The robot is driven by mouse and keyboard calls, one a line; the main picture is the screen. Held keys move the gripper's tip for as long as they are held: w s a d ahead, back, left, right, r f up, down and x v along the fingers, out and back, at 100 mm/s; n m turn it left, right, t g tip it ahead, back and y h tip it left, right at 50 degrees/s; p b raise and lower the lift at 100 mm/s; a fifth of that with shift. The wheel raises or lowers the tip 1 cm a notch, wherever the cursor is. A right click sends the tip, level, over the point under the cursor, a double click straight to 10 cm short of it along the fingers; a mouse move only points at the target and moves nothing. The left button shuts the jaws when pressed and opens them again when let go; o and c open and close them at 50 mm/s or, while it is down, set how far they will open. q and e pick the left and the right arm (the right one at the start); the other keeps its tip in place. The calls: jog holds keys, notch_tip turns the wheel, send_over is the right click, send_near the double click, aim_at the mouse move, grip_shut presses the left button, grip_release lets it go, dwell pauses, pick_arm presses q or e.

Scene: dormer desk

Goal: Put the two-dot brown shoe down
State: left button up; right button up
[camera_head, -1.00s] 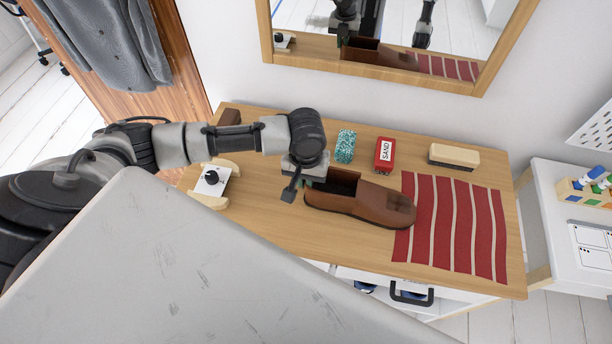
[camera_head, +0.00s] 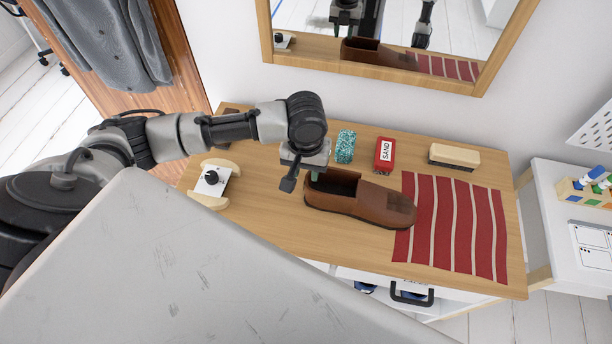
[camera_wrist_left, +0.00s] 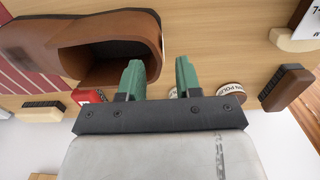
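The brown shoe (camera_head: 352,205) lies on the wooden desk, its darker toe on the red striped cloth (camera_head: 460,225) and its open heel end toward the left. I cannot make out any dots on it. My left gripper (camera_head: 302,178) is just above and beside the heel. My right gripper is not directly in view.
Behind the shoe stand a teal speckled sponge (camera_head: 345,146), a red SAND box (camera_head: 385,154) and a brush (camera_head: 454,156). A mirror (camera_head: 375,83) hangs behind.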

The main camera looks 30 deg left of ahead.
pick_arm(q)
notch_tip(320, 180, up, 8)
jog(key=shift+f, duration=0.2)
jog(key=o, duration=0.5)
jog(key=shift+r, duration=0.3)
jog(key=shift+o, duration=1.3)
jog(key=shift+d+f, duration=0.1)
jog(key=shift+d, duration=0.1)
jog(key=o, duration=0.5)
jog(key=d+m+b, duration=0.1)
jog(key=m, duration=0.1)
jog(key=w+d+f+m+b, duration=0.1)
jog(key=m, duration=0.1)
jog(key=shift+d+f, duration=0.15)
jog(key=shift+d, duration=0.05)
jog(key=m+b, duration=0.5)
jog(key=m, duration=0.9)
send_over(351, 192)
jog(key=s, duration=0.2)
notch_tip(351, 192, down, 3)
notch_tip(351, 192, down, 10)
jog(key=shift+d+f+p, duration=0.1)
jog(key=shift+d+p, duration=0.05)
jog(key=shift+p, duration=0.25)
